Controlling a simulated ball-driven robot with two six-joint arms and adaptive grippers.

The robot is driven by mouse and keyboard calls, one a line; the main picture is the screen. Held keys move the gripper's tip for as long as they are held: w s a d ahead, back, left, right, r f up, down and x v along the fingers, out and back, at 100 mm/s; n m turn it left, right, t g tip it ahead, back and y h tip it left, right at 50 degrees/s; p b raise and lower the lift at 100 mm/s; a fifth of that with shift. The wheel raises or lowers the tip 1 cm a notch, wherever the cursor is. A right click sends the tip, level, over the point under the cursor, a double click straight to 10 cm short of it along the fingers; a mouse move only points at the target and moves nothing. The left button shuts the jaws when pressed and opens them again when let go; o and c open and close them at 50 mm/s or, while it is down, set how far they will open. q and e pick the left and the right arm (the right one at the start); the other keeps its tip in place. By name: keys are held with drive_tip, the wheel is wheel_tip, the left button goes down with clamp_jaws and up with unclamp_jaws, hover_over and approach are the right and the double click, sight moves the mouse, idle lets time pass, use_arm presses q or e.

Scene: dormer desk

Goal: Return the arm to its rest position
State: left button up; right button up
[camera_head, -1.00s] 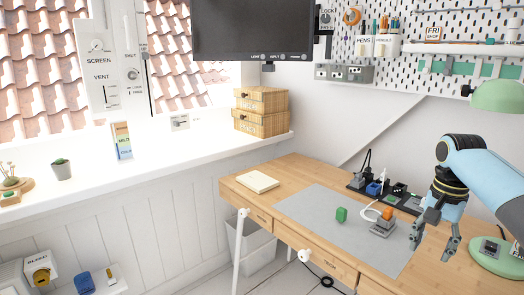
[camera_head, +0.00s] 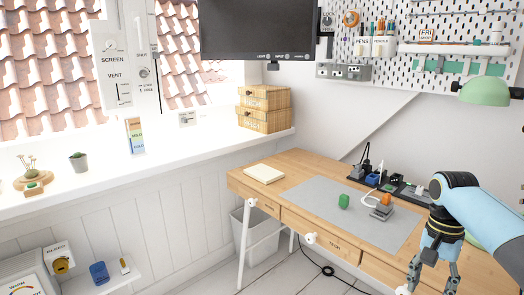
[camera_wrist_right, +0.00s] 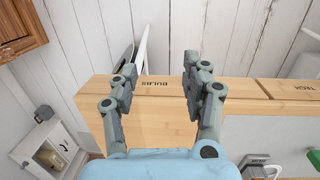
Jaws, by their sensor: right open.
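My right arm comes in from the right in the head view. Its gripper (camera_head: 432,278) hangs at the bottom right, by the desk's (camera_head: 350,262) front edge. The right wrist view shows the same gripper (camera_wrist_right: 160,85) with its two fingers apart and nothing between them. Beyond the fingers are the desk's front edge and a drawer marked BULBS. My left gripper is in neither view.
On the grey mat (camera_head: 330,215) are a green block (camera_head: 344,201) and a grey device with an orange top (camera_head: 382,208). Behind stands a black power strip (camera_head: 392,184). A notepad (camera_head: 264,173) lies at the desk's left. A green lamp (camera_head: 484,91) overhangs the right side.

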drive_tip(key=s+a+f+n+g, duration=0.2)
drive_tip(key=s+a+f+g, duration=0.1)
drive_tip(key=s+f, duration=2.2)
drive_tip(key=s+a+f+n+t, duration=0.1)
drive_tip(key=s+f+n, duration=0.15)
drive_tip(key=s, duration=0.65)
drive_tip(key=s+a+f+n+h, duration=0.1)
drive_tip(key=s+f, duration=0.3)
drive_tip(key=s, duration=0.5)
drive_tip(key=s+a+f+n+t, duration=0.1)
drive_tip(key=s+f+n, duration=0.15)
drive_tip(key=s, duration=0.65)
drive_tip(key=w+n+t, duration=0.1)
drive_tip(key=w, duration=0.1)
drive_tip(key=w+f+n+t+b, duration=0.1)
drive_tip(key=w+t, duration=0.1)
drive_tip(key=shift+w, duration=0.3)
